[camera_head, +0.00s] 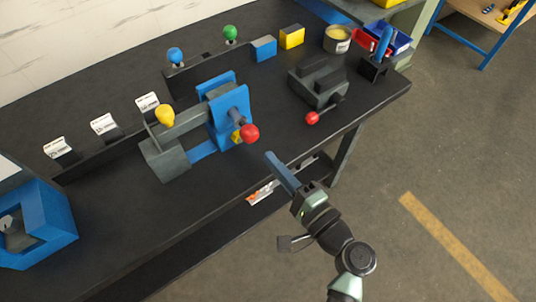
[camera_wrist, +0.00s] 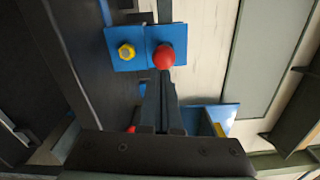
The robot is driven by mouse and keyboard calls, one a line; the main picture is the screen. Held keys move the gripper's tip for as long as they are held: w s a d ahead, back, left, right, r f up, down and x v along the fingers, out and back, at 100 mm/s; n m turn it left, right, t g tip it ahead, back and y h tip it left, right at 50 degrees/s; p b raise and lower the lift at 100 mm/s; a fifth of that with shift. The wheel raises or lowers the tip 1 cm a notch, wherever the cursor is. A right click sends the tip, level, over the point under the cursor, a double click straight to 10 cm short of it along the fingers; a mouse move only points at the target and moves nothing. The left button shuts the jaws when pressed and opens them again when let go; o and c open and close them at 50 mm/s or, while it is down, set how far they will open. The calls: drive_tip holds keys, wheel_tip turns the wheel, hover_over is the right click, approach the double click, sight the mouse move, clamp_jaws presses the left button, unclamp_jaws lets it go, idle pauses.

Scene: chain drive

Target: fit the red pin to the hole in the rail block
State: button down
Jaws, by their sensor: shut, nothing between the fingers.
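A red ball-headed pin (camera_head: 249,133) sits at the front of a blue plate fixture (camera_head: 228,108) on the dark bench. Its ball also shows in the wrist view (camera_wrist: 165,56), against a blue plate beside a yellow hex nut (camera_wrist: 126,52). My gripper (camera_head: 270,157) is shut and empty, in front of the bench and just below and right of the red ball, apart from it in the head view. In the wrist view the closed fingers (camera_wrist: 161,78) point at the ball; whether they touch it I cannot tell. I cannot identify the rail block's hole for certain.
A black rail (camera_head: 200,74) with blue and green ball knobs stands behind. A dark vise (camera_head: 318,84) with a red-ended handle is right of the fixture. A yellow knob (camera_head: 165,114) stands left. A blue frame (camera_head: 38,228) occupies the front left. Bench between them is clear.

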drive_tip(key=b+v, duration=0.1)
drive_tip(key=v, duration=1)
drive_tip(key=m+p, duration=0.5)
drive_tip(key=m, duration=0.4)
approach(254, 140)
drive_tip(key=b+x, duration=0.1)
drive_tip(key=x, duration=0.5)
drive_tip(key=shift+f, duration=0.1)
drive_tip(key=shift+w+a+b, duration=0.15)
drive_tip(key=shift+w+b, duration=0.1)
drive_tip(key=shift+b, duration=0.05)
drive_tip(key=shift+w+a, duration=0.3)
drive_tip(key=shift+s, duration=0.1)
